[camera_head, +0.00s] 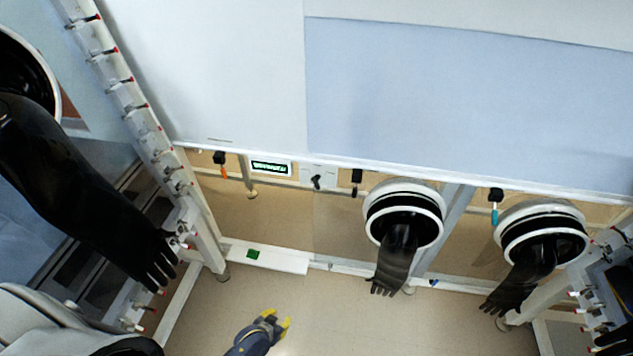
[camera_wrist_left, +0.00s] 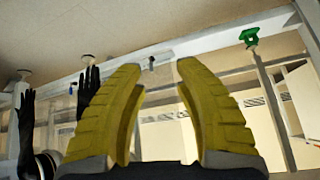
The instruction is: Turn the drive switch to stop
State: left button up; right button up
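A small black switch knob (camera_head: 317,182) sits on a pale plate below the large white panel, just right of a lit display (camera_head: 270,168). It looks like the drive switch; its marks are too small to read. My left gripper (camera_head: 277,319) is low in the head view, well below the switch and apart from it. In the left wrist view its two yellow fingers (camera_wrist_left: 159,66) stand wide apart with nothing held between them. I cannot pick out the switch for sure in the left wrist view. My right gripper is not in view.
Black gloves hang from round ports right of the switch, one nearer (camera_head: 398,260) and one farther (camera_head: 515,285). A large black glove (camera_head: 80,190) reaches in from the left. A green item (camera_head: 254,254) sits on a low white beam (camera_head: 285,261). Bare floor surrounds my left gripper.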

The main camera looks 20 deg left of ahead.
pick_arm(q)
jog(key=w+r+n+t, duration=0.1)
jog(key=w+r+t, duration=0.1)
jog(key=w+r, duration=0.85)
notch_tip(320, 180, up, 34)
jog(key=n+t, duration=0.5)
jog(key=n, duration=0.1)
send_over(315, 185)
jog(key=s+a, duration=0.2)
jog(key=s, duration=1.3)
jog(key=shift+h, duration=0.4)
jog(key=x, duration=1.7)
jog(key=shift+d, duration=0.2)
jog(key=shift+s, duration=0.1)
grip_shut()
